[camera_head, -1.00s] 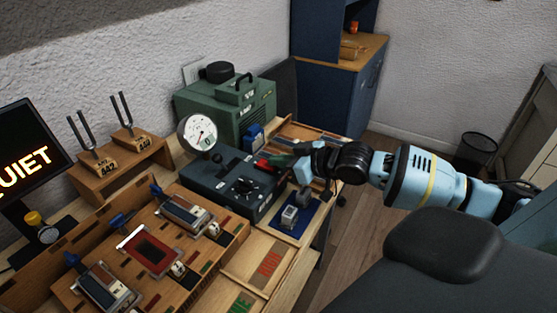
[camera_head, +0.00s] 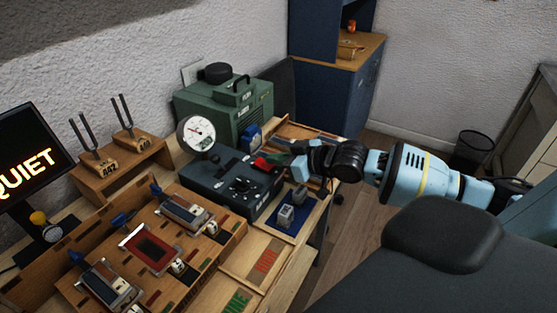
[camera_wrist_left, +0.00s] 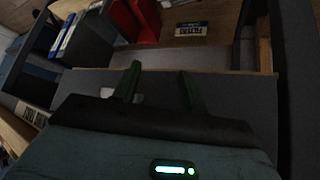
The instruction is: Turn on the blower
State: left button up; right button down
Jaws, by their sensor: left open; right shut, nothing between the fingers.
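A green machine (camera_head: 235,105) with a handle and side vents stands at the back of the bench. I cannot read which label names the blower. My right gripper (camera_head: 288,160) is shut and empty, just right of the red part; I cannot tell whether it touches. My left gripper (camera_wrist_left: 160,88) shows only in the left wrist view, open and empty, its green fingers apart.
A wooden rack of reed-like parts (camera_head: 150,245) fills the front of the bench. Tuning forks (camera_head: 125,115) stand on a wooden stand at left, beside a lit QUIET screen (camera_head: 25,165). Grey blocks sit on a blue mat (camera_head: 287,228) at right.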

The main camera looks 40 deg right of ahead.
dwell(0.4)
pick_arm(q)
jog(key=shift+w+a+r+p, duration=0.1)
jog(key=shift+w+r+p, duration=0.3)
jog(key=shift+r+p, duration=0.25)
jog(key=shift+w+a+r+p, duration=0.1)
jog(key=shift+w+r+p, duration=0.35)
jog(key=shift+r, duration=0.3)
pick_arm(e)
jog(key=shift+v, duration=3.9)
pick_arm(q)
jog(key=shift+s, duration=0.15)
